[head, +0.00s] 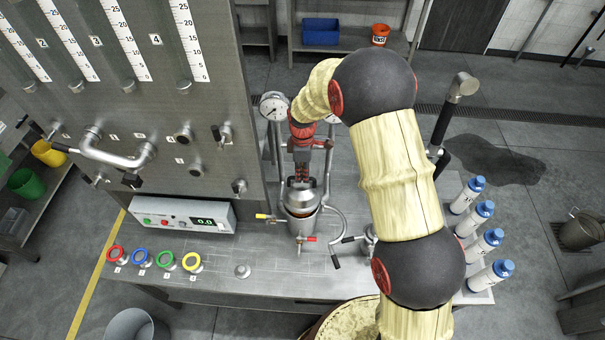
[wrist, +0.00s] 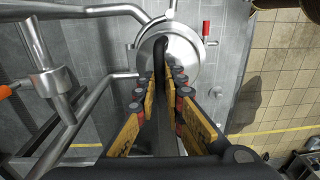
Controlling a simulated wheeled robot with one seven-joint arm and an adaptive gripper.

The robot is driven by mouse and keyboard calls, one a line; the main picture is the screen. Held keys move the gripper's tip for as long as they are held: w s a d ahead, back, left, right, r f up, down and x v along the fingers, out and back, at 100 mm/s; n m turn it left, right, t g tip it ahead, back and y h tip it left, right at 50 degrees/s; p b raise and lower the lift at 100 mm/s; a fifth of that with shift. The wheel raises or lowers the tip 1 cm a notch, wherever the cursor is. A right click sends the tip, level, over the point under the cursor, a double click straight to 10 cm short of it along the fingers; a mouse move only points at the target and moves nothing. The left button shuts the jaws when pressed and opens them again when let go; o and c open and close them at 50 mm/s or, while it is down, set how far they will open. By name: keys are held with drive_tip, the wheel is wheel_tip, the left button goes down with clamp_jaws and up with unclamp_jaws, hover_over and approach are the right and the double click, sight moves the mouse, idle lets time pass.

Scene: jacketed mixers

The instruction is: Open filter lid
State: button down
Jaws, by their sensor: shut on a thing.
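The filter (head: 300,226) is a small steel vessel on the bench, below my arm in the head view. Its domed steel lid (head: 303,197) shows at the top; in the wrist view the round lid (wrist: 186,45) is seen from above. A dark bar-like handle (wrist: 160,54) runs across the lid. My gripper (head: 301,180) is over the lid, pointing down. In the wrist view its two fingers (wrist: 161,77) lie on either side of the handle and are shut on it. I cannot tell whether the lid sits fully on the vessel or is slightly raised.
Pipes and a pressure gauge (head: 273,106) stand close beside the filter. A red-handled valve (wrist: 206,28) is near the lid. The control panel (head: 185,215) is at left, colored rings (head: 191,262) in front, and several blue-capped bottles (head: 468,194) at right.

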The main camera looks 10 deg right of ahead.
drive_tip(key=shift+w, duration=0.15)
idle(0.3)
drive_tip(key=shift+w+d+r+b, duration=0.1)
drive_tip(key=shift+w+r+b, duration=0.15)
drive_tip(key=shift+w, duration=0.25)
drive_tip(key=w+d+b, duration=0.2)
drive_tip(key=w+b, duration=0.2)
drive_tip(key=w, duration=0.6)
drive_tip(key=shift+w+f, duration=0.25)
drive_tip(key=shift+w, duration=0.05)
drive_tip(key=c, duration=1.9)
unclamp_jaws()
drive_tip(key=shift+s, duration=0.1)
drive_tip(key=r, duration=1.2)
drive_tip(key=shift+w+d, duration=0.1)
drive_tip(key=shift+w, duration=0.15)
drive_tip(key=shift+f, duration=0.1)
